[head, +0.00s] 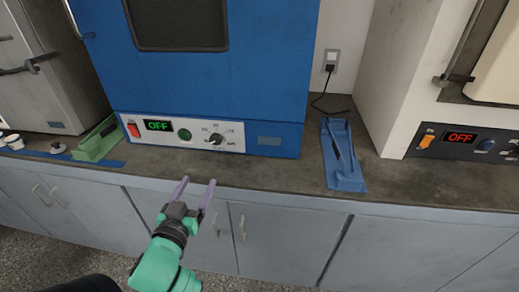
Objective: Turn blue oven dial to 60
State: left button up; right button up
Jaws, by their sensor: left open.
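The blue oven (265,85) stands on the counter in the middle of the head view. Its pale control panel (200,145) has a red switch (133,130), a display (159,126) reading OFF in green, a green button (184,134) and a dark dial (215,139) with a printed scale around it. The numbers are small; one above the dial looks like 60, but the exact pointer setting is unclear. My left gripper (196,183) is open and empty, its two purple fingers pointing at the oven, in front of and below the panel, apart from the dial. My right gripper is not in view.
A green tray (97,142) lies left of the oven and a blue holder (341,158) right of it. A white oven (400,80) with a red OFF display stands at right. The counter (270,176) before the panel is clear; its front edge runs above grey cabinets (290,238).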

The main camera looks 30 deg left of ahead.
pick_arm(q)
notch_tip(320, 180, up, 2)
jog(key=p, duration=0.2)
send_near(215, 141)
jog(key=shift+t, duration=0.3)
jog(key=x, duration=0.8)
jog(key=shift+w+a+f, duration=0.1)
jog(key=shift+w+f, duration=0.1)
jog(key=shift+f, duration=0.1)
jog(key=shift+c, duration=0.3)
grip_shut()
